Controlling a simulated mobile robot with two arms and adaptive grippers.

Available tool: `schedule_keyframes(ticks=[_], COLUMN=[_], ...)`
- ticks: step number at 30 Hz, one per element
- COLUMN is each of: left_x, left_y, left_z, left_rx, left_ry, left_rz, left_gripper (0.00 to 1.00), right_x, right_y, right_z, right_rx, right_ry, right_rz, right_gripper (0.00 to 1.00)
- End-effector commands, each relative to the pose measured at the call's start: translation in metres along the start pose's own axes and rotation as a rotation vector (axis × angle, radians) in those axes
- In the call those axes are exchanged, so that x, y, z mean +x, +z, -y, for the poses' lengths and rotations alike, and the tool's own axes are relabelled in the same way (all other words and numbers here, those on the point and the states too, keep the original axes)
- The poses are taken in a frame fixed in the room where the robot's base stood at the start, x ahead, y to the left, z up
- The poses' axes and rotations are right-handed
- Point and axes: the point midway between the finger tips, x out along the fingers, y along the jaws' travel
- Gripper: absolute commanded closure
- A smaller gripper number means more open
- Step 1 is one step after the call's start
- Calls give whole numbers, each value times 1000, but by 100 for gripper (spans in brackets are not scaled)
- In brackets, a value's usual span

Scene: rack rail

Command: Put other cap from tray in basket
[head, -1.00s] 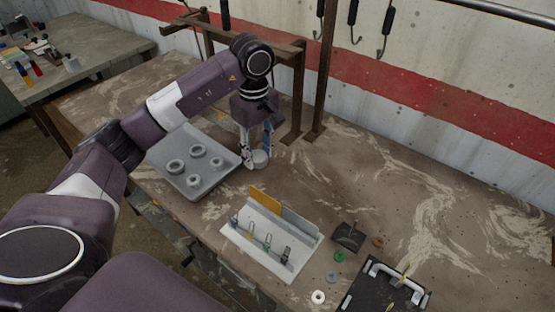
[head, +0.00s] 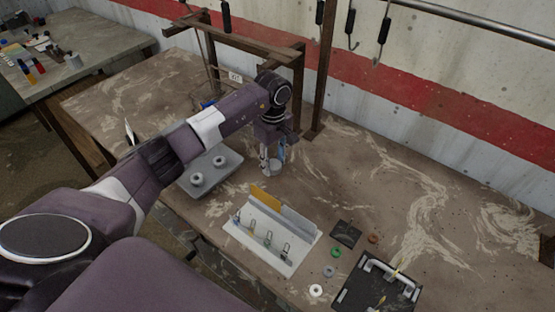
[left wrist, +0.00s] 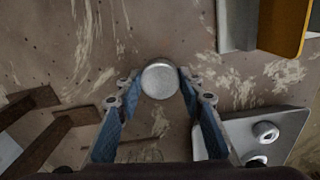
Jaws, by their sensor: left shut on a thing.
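My left gripper (head: 271,160) is shut on a round grey cap (left wrist: 160,79), which sits between the fingertips in the left wrist view. In the head view the held cap (head: 274,168) is just right of the grey tray (head: 226,172), over the bench. The tray also shows at lower right in the left wrist view (left wrist: 238,128). A small KIT label (head: 235,77) stands behind my arm, with something blue near it; I cannot make out a basket clearly. My right gripper is not in view.
A white rack (head: 262,256) with a yellow plate and several small clips stands in front of the gripper. Small coloured rings (head: 336,253) and a black fixture (head: 374,290) lie at front right. A brown frame (head: 299,90) rises behind.

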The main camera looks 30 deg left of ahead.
Motion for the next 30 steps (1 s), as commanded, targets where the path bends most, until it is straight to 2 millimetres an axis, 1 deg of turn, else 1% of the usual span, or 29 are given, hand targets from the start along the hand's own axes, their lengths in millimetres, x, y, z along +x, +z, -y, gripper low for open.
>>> schedule_keyframes(ticks=[1,5,6,9,17,21,22,26,27,30], left_x=[-3,-2,1,8,12,16,16,14,14,14], left_y=[1,-2,-1,-2,-2,-2,-2,-2,-2,-2], left_z=[-7,-19,-18,-18,-18,-18,-18,-18,-18,-18], left_rx=[-1,-1,0,1,1,1,2,1,1,1], left_ry=[1,-2,-5,-3,-1,-1,-1,-1,-1,-1], left_rz=[3,2,4,2,0,0,0,0,0,0], left_gripper=[86,86,86,86,86,86,64,50,48,48], right_x=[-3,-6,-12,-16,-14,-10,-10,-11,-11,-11], right_y=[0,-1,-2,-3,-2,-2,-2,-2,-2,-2], right_z=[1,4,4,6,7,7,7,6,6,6], right_rx=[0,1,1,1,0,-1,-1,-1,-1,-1], right_ry=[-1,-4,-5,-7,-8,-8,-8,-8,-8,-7], right_rz=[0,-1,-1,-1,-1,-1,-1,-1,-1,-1], right_gripper=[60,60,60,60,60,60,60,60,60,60])
